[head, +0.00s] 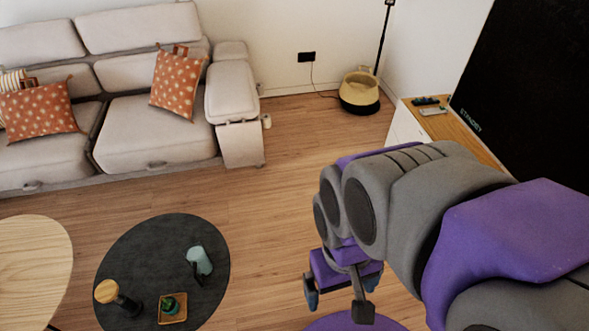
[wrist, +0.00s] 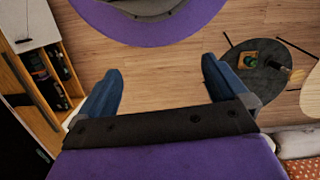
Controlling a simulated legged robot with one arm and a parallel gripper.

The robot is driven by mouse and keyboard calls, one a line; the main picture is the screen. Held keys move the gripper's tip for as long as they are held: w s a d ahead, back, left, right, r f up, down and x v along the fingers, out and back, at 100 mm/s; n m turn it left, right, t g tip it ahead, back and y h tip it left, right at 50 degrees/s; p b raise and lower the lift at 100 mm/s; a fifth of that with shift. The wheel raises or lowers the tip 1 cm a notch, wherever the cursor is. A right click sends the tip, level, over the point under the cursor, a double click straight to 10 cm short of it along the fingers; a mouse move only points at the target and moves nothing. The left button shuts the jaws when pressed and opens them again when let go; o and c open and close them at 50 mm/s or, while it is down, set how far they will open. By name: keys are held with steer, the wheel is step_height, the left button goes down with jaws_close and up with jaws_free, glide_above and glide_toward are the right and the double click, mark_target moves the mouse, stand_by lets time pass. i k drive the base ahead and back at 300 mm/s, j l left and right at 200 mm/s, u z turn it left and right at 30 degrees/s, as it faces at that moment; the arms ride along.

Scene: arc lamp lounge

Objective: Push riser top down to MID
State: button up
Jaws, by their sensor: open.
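No part marked MID shows, and I cannot tell which surface is the riser top. A round dark tabletop (head: 140,265) is at lower left in the head view and at upper right in the wrist view (wrist: 240,72). A round pale wood tabletop (head: 30,265) is left of it, cut off by the picture edge. My gripper (head: 337,303) hangs right of the dark tabletop in the head view, apart from it. In the wrist view its two blue fingers are spread wide (wrist: 162,70), with only wood floor between them.
On the dark tabletop are a teal cup-like item (head: 199,261), a wood-topped dark item (head: 108,292) and a small wooden tray (head: 172,309) with something green. A beige sofa (head: 155,130) is behind. A low cabinet (head: 450,128) stands right. Floor (head: 270,205) between is clear.

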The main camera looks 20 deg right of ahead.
mark_target(107, 292)
steer(key=u, duration=1.8)
